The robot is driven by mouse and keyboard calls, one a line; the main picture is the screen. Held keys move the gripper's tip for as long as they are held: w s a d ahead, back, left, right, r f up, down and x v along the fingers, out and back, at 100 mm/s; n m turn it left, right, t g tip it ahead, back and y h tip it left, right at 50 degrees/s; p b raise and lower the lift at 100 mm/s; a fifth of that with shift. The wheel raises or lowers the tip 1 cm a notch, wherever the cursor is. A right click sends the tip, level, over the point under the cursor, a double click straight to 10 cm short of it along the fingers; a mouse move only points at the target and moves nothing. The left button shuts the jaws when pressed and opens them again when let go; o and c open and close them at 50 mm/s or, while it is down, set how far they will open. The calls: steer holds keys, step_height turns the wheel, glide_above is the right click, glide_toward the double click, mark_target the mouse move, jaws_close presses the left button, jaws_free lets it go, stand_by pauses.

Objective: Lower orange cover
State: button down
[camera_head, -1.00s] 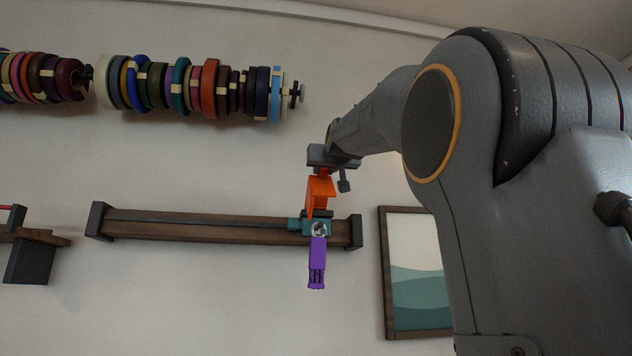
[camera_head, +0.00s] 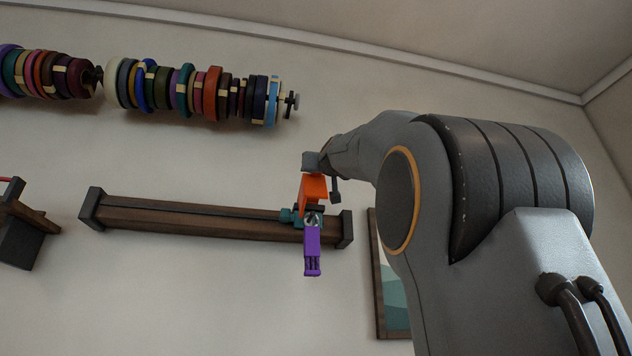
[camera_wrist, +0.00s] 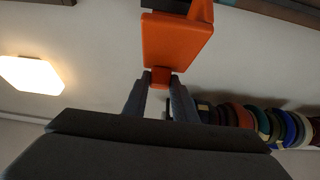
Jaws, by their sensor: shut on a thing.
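The orange cover (camera_head: 313,190) is a flat-faced flap with a small tab, above the teal carriage (camera_head: 290,216) on the wall rail. In the wrist view the cover (camera_wrist: 176,42) fills the upper middle. My gripper (camera_wrist: 161,80) is shut on the cover's tab, one finger on each side. In the head view my gripper (camera_head: 317,171) is at the cover's top end, its fingertips hard to make out. A purple part (camera_head: 312,251) hangs below the carriage, with a round metal piece (camera_head: 312,218) at its top. Whether the cover touches the metal piece is unclear.
The dark wooden rail (camera_head: 200,220) runs along the wall with a black block at each end. A rack of coloured spools (camera_head: 180,90) is above. A framed picture (camera_head: 392,290) hangs right of the rail, partly behind my arm.

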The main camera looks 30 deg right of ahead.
mark_target(317, 188)
steer(key=shift+s+f+t+b, duration=0.1)
steer(key=shift+f+t+b, duration=0.35)
steer(key=shift+b, duration=0.8)
steer(key=shift+f+b, duration=0.3)
steer(key=shift+b, duration=0.2)
steer(key=f+b, duration=0.1)
steer(key=b, duration=0.1)
steer(key=shift+f+b, duration=0.1)
steer(key=shift+b, duration=0.2)
step_height(317, 188, down, 3)
steer(key=b, duration=0.3)
steer(key=shift+s+r+b, duration=0.1)
steer(key=shift+r+b, duration=0.1)
steer(key=shift+b, duration=0.2)
steer(key=shift+f+g+b, duration=0.25)
steer(key=shift+f+b, duration=0.3)
steer(key=shift+b, duration=0.15)
steer(key=shift+f, duration=0.2)
steer(key=c, duration=1.4)
jaws_free()
steer(key=shift+a, duration=0.1)
steer(key=shift+c, duration=0.2)
steer(key=shift+r, duration=0.1)
